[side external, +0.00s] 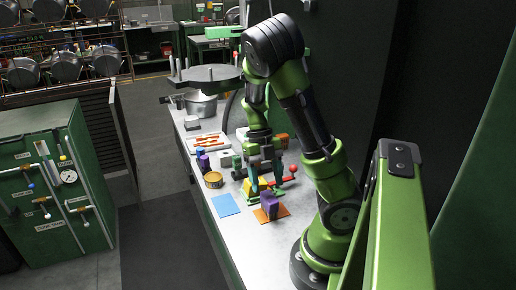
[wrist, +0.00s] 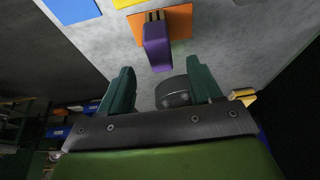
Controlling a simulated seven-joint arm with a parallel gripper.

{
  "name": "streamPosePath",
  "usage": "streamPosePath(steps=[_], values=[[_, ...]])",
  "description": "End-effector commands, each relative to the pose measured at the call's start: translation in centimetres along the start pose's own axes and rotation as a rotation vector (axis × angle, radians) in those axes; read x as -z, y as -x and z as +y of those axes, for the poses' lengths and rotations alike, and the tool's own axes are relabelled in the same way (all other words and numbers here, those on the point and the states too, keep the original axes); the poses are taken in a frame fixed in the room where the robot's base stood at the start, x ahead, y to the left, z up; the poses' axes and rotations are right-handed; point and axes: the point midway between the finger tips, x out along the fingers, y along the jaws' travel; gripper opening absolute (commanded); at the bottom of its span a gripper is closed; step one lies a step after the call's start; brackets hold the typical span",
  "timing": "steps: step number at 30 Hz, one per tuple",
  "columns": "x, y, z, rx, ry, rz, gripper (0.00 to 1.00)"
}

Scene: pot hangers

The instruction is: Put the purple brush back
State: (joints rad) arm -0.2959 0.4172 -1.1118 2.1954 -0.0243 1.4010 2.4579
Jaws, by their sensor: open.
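The purple brush (side external: 270,203) stands on an orange square mat (side external: 284,211) near the front of the bench. In the wrist view the purple brush (wrist: 157,47) also shows over the orange mat (wrist: 179,20), ahead of my fingers. My gripper (side external: 264,179) is just behind the brush, above the bench. In the wrist view the teal fingers of my gripper (wrist: 161,88) are apart, with nothing held between them. A dark round object (wrist: 172,93) shows close to the right finger.
A blue mat (side external: 224,204) lies left of the orange one. A yellow object (side external: 253,191) and a red-knobbed item (side external: 291,175) are close to my gripper. A tan round container (side external: 213,180) and a dark purple item (side external: 203,162) stand further back. The bench front is clear.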

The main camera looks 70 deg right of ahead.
Motion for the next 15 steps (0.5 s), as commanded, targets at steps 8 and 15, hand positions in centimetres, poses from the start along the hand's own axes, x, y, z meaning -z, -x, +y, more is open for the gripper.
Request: streamPosePath(steps=[8, 15], values=[[0.0, 4.3, 0.0, -0.001, 0.001, -0.001, 0.64], [0.7, 4.6, 1.9, -0.060, 0.341, -0.034, 0.64]])
